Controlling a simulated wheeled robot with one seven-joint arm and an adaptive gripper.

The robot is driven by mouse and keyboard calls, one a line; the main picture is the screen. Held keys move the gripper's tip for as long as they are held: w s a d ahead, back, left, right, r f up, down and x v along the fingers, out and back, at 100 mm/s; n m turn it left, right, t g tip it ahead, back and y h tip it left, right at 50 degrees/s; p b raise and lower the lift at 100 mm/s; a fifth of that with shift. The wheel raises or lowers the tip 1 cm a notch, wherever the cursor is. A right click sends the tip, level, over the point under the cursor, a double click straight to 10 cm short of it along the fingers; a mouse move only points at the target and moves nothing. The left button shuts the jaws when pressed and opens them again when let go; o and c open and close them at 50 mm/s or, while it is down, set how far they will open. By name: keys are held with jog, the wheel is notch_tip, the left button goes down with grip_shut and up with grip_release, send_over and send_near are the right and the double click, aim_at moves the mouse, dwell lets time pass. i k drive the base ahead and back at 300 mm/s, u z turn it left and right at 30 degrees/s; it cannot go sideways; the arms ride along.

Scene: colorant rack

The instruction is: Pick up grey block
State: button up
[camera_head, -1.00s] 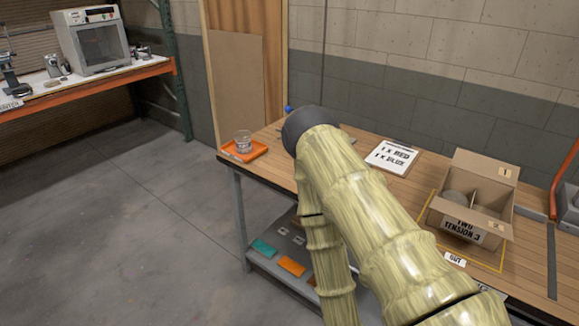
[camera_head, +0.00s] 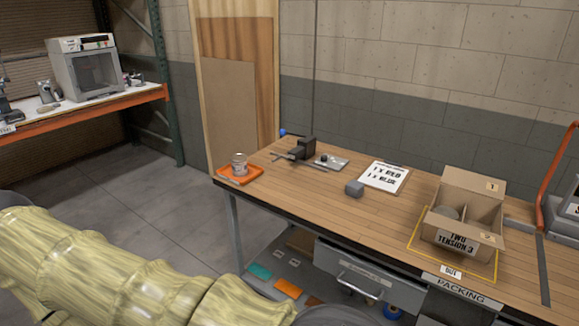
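A small grey block (camera_head: 354,188) sits on the wooden workbench (camera_head: 330,215), just left of the white order sheet. It stands apart from the things around it. My arm crosses the lower left of the head view, low and in front of the bench. My gripper is not in view, so its state and its distance from the block are hidden.
An order sheet (camera_head: 384,176) lies beside the block. A dark vise (camera_head: 302,149) and a small metal plate (camera_head: 333,162) are behind it. An orange tray (camera_head: 227,174) holds a jar (camera_head: 239,164). A divided cardboard box (camera_head: 464,240) stands right. The front middle of the bench is clear.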

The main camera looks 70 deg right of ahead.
aim_at(355, 189)
jog(key=u, duration=0.25)
jog(key=k, duration=1.25)
jog(key=z, duration=2.1)
